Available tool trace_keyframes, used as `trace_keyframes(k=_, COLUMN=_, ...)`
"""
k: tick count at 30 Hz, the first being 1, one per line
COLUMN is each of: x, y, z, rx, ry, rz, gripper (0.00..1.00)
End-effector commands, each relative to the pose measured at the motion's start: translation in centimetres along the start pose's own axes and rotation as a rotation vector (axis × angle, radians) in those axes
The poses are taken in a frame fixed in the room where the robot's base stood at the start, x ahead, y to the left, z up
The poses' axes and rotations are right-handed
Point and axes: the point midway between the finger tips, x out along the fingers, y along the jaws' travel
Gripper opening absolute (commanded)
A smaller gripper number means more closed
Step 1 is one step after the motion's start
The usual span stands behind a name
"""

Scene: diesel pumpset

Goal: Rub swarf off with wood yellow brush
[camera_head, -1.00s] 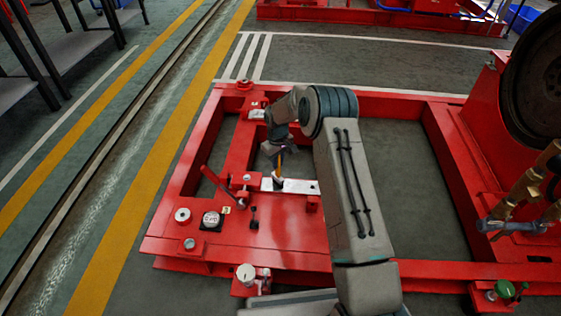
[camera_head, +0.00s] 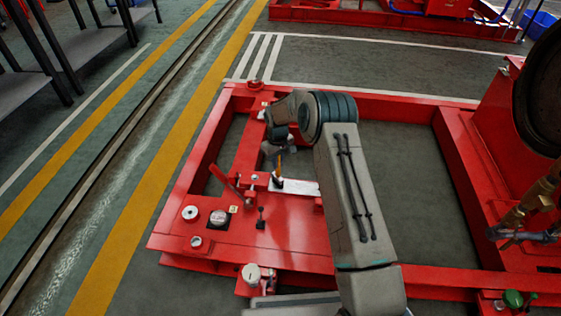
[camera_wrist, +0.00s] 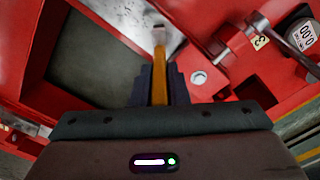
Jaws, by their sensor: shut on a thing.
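My gripper (camera_head: 277,167) is shut on the yellow wooden brush and points down at the red frame. The brush (camera_wrist: 160,82) runs forward from between the fingers in the wrist view. Its far end lies over a pale metal plate (camera_wrist: 150,20) with grey, speckled marks that may be swarf. I cannot tell whether the bristles touch the plate.
A red lever (camera_head: 226,181), a gauge (camera_head: 219,217), a small black-knobbed lever (camera_head: 260,218) and round caps (camera_head: 190,212) stand on the red frame near the plate. Brass pipe fittings (camera_head: 530,205) and a large dark wheel (camera_head: 545,90) are at the right. The frame's large opening (camera_head: 400,180) shows bare floor.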

Motion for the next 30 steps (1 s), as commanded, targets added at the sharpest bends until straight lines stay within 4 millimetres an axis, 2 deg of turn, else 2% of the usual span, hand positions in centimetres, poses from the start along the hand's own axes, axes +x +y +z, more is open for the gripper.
trace_keyframes(k=30, x=-0.1, y=2.2, z=2.2, rx=0.0, ry=0.0, rz=0.001, gripper=0.0)
